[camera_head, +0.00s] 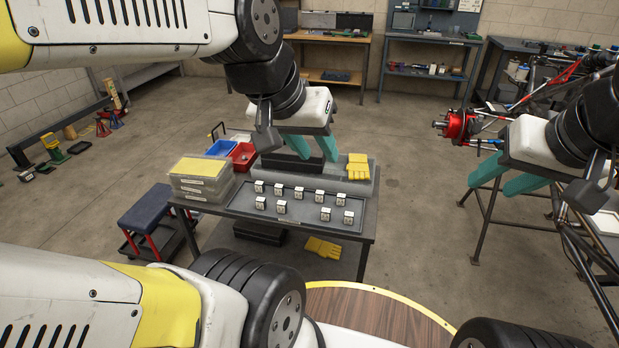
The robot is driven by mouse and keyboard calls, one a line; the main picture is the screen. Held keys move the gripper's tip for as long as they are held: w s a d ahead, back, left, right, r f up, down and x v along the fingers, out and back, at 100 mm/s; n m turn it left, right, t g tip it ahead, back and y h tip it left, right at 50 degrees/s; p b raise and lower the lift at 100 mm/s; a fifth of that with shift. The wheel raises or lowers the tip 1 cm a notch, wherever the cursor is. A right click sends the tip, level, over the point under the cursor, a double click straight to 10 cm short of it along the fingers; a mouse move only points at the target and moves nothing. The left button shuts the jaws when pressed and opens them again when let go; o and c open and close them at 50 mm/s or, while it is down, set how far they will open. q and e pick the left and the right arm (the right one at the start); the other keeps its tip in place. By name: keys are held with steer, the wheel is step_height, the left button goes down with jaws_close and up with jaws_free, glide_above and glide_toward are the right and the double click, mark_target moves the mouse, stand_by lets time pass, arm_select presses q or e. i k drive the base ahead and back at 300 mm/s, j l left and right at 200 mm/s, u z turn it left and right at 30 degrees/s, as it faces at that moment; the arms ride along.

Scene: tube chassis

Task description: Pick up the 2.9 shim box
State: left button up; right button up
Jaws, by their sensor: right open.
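Several small white shim boxes with dark sides stand in two rows on a dark tray (240,204) on the table; their labels are too small to read, so I cannot tell which is the 2.9 one. One at the back row's left end (259,187) and one at the front row's right end (348,217) mark the spread. The front row has a gap near its middle. My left gripper (316,158) has teal fingers apart and hangs above the table's back part, beyond the boxes. My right gripper (502,190) is open and empty, well right of the table.
Clear stacked bins (201,180) stand left of the tray. Yellow gloves (357,167) lie at the table's back right, and another pair (323,248) on the lower shelf. Blue (220,148) and red (242,155) bins are behind. A tube chassis (545,90) is at right.

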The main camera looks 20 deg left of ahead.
mark_target(280, 188)
steer(key=u, duration=0.95)
steer(key=i+l+u, duration=0.1)
steer(key=i, duration=0.3)
steer(key=i+l+u, duration=0.1)
steer(key=i+l, duration=0.2)
steer(key=i+l+u, duration=0.1)
steer(key=i+l, duration=0.15)
steer(key=i, duration=0.25)
